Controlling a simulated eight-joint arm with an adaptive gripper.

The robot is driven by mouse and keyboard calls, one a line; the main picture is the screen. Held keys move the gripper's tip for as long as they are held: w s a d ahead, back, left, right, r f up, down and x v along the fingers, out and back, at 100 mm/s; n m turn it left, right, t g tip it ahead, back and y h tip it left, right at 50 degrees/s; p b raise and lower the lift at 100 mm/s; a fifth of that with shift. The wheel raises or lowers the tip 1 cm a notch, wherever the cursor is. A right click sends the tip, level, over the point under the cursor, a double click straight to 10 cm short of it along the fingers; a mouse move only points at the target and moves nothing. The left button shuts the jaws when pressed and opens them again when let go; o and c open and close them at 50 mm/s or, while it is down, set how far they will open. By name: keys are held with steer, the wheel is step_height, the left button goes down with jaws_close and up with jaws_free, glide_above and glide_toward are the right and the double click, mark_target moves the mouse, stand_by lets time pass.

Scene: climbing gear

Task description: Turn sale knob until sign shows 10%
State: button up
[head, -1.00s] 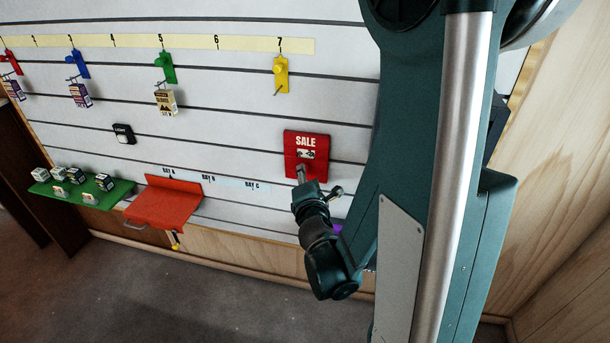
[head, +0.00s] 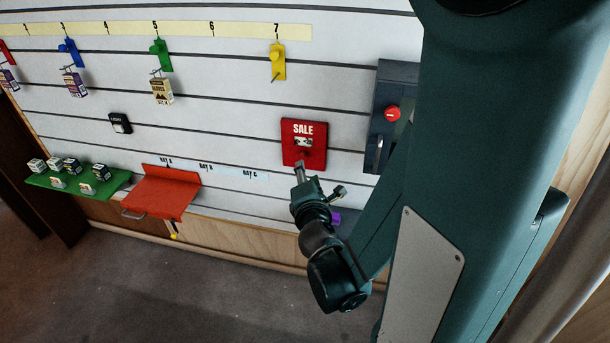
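The red SALE sign (head: 291,146) hangs on the slatted wall right of centre in the head view. Its small display window (head: 303,142) sits under the word SALE; the figures are too small to read. The sale knob (head: 306,153) seems to be the small dark shape under the window, seen only in part. My gripper (head: 299,168) points up at the sign's lower edge, just in front of it. Its fingers look close together. I cannot tell whether they touch the knob or hold anything.
A dark panel with a red button (head: 392,113) and a lever is right of the sign, close to my arm. A yellow hook (head: 278,62) hangs above. A red shelf (head: 160,195) and a green shelf (head: 110,187) with small boxes are at left. A purple item (head: 335,217) is partly hidden behind my gripper.

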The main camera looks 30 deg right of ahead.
steer(key=n+g+h+p, duration=0.2)
steer(key=n+g+p, duration=0.2)
steer(key=n+p, duration=0.15)
glide_toward(301, 157)
steer(key=shift+w+d+f+n+h, duration=0.2)
steer(key=shift+w+n, duration=0.15)
steer(key=shift+n, duration=0.2)
steer(key=shift+w+d+f+n+h, duration=0.1)
steer(key=shift+w+f+n+h, duration=0.15)
steer(key=shift+w+n, duration=0.2)
steer(key=shift+d+f, duration=0.1)
steer(key=shift+b+x, duration=1)
steer(key=shift+x, duration=2.8)
steer(key=shift+c, duration=0.5)
steer(key=shift+s, duration=0.1)
steer(key=c, duration=0.8)
